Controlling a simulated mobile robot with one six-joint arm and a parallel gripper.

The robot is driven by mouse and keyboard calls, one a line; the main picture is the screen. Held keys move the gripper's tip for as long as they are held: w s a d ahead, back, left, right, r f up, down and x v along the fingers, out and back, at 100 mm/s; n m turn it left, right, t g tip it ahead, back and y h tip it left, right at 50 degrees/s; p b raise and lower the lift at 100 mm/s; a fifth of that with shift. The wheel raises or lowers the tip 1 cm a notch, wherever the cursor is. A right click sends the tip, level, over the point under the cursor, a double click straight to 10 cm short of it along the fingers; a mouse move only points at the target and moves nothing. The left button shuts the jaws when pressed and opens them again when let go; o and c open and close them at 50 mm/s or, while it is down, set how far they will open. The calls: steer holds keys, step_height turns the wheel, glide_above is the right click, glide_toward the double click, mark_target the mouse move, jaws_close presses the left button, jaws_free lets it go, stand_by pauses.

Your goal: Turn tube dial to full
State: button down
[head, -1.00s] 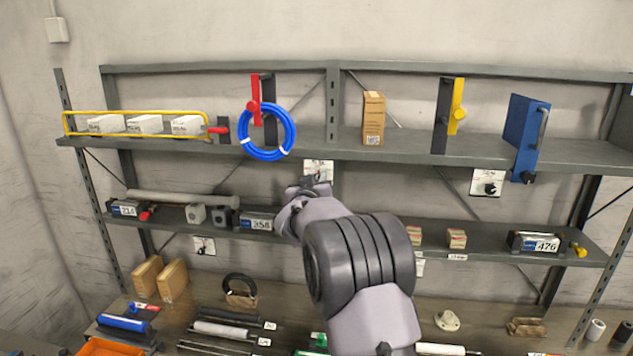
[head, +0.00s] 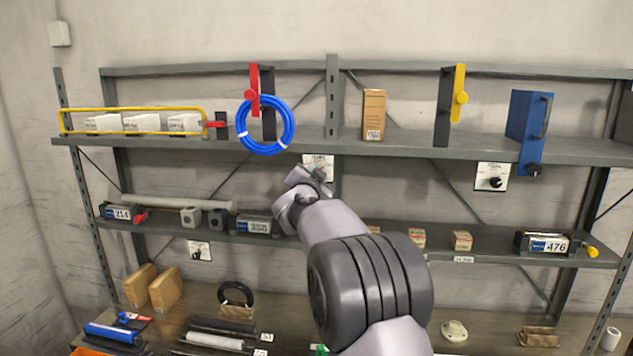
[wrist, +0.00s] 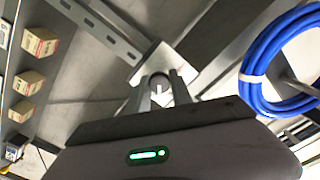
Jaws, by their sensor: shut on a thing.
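My gripper (wrist: 158,88) is shut on a small round dial knob (wrist: 158,80), one finger on each side of it. The knob sits on a white plate (wrist: 148,62) on the wall. In the head view the same plate (head: 318,160) shows just below the upper shelf, left of centre. My gripper (head: 315,174) covers its lower part there. The knob's pointer and scale marks cannot be read. Two similar plates with dark knobs show, one at the right (head: 491,177) and one at the lower left (head: 199,250). The word tube is not legible on any plate.
A blue hose coil (head: 265,127) hangs beside a red-handled valve, close to my gripper in the wrist view (wrist: 252,78). The upper shelf (head: 420,150) lies just above. Small boxes (head: 461,240) stand on the middle shelf to the right.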

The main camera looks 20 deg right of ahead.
steer(key=shift+m+b, duration=0.5)
steer(key=shift+m, duration=0.5)
steer(key=c, duration=1.1)
jaws_free()
steer(key=shift+c, duration=0.2)
steer(key=b+v, duration=0.3)
steer(key=v, duration=1.4)
steer(key=shift+s+b, duration=0.2)
steer(key=shift+b, duration=0.1)
steer(key=shift+a, duration=0.15)
